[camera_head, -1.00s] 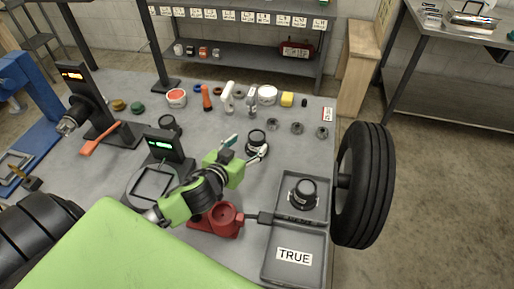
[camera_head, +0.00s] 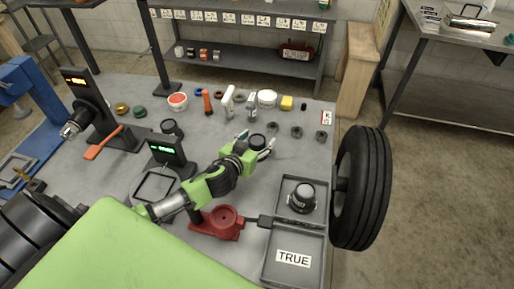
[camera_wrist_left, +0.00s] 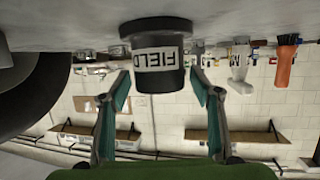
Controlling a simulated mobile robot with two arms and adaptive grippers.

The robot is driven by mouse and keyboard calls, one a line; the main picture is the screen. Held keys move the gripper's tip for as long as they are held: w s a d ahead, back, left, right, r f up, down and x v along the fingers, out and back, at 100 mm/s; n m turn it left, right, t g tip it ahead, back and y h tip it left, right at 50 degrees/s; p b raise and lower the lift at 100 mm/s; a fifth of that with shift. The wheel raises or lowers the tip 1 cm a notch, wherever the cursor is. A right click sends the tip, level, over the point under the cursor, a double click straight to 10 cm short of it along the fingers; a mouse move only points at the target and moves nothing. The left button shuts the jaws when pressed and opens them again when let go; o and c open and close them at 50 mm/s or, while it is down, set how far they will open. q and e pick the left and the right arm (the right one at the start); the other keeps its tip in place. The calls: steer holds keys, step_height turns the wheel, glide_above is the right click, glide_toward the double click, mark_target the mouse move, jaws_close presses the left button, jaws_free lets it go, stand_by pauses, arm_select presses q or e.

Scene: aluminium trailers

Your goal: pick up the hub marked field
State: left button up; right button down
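The hub marked FIELD (camera_wrist_left: 157,75) is a dark cylinder with a white label and a wider flange. It fills the middle of the left wrist view, which appears upside down. In the head view this dark hub (camera_head: 257,142) stands on the grey bench. My left gripper (camera_head: 256,140) is open, with one finger on each side of the hub. In the left wrist view its teal-lined fingers (camera_wrist_left: 159,78) show small gaps to the hub. My right gripper is not in view.
Another dark hub (camera_head: 301,197) stands in a grey tray beside a tray labelled TRUE (camera_head: 293,258). A red fixture (camera_head: 222,222) is below my left arm. A black display stand (camera_head: 169,152) is left. Small rings, tubs and tools line the bench's back; a tyre (camera_head: 361,188) is right.

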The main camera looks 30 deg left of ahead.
mark_target(257, 140)
arm_select(q)
steer(key=c, duration=1.2)
steer(key=shift+w+r, duration=0.1)
jaws_close()
steer(key=shift+r, duration=0.45)
step_height(257, 140, up, 2)
steer(key=shift+r+b, duration=0.1)
steer(key=shift+b, duration=0.25)
steer(key=s+a+r+b, duration=0.1)
steer(key=s+r+b, duration=0.1)
steer(key=s+r, duration=0.8)
steer(key=s, duration=0.4)
steer(key=shift+a, duration=0.35)
